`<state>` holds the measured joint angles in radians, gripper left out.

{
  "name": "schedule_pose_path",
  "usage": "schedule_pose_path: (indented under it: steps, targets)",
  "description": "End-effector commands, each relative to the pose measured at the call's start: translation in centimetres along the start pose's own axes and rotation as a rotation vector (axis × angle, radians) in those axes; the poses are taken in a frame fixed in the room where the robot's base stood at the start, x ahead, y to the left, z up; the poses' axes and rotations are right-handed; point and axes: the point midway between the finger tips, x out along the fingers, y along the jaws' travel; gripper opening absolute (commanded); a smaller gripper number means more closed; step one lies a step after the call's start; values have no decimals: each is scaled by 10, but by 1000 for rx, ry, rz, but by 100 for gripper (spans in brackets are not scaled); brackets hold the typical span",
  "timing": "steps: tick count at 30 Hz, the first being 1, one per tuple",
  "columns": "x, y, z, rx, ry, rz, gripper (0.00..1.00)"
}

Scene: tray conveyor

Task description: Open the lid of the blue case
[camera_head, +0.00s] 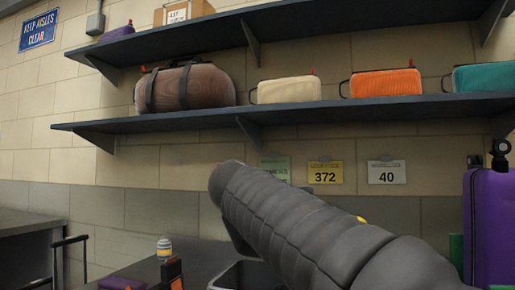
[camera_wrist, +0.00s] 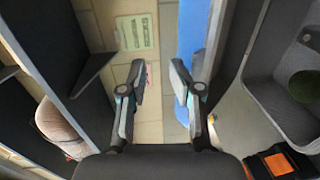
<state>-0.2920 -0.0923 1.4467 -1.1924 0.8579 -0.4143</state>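In the wrist view, my gripper (camera_wrist: 158,82) is open, with a clear gap between its two fingers and nothing held. A flat blue panel (camera_wrist: 192,30) stands just beyond the right finger, which covers part of it. It may be part of the blue case, but I cannot tell whether it is the lid or whether it touches the finger. In the head view my arm crosses the middle and hides my gripper and the blue panel.
The wall shelf (camera_head: 190,118) holds a brown bag (camera_head: 186,87), a cream case (camera_head: 286,90) and an orange case (camera_head: 386,82). A purple suitcase (camera_head: 492,225) stands at the right. A grey bin (camera_wrist: 285,108) and an orange-and-black object (camera_wrist: 278,162) lie right of my gripper.

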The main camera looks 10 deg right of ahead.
Motion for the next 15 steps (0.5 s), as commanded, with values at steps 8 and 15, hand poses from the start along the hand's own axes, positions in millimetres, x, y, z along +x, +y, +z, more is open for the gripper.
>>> schedule_pose_path:
  steps: [8,15]
  targets:
    - [-12,13,0,2,1,1,31]
    - [-22,24,0,2,2,1,31]
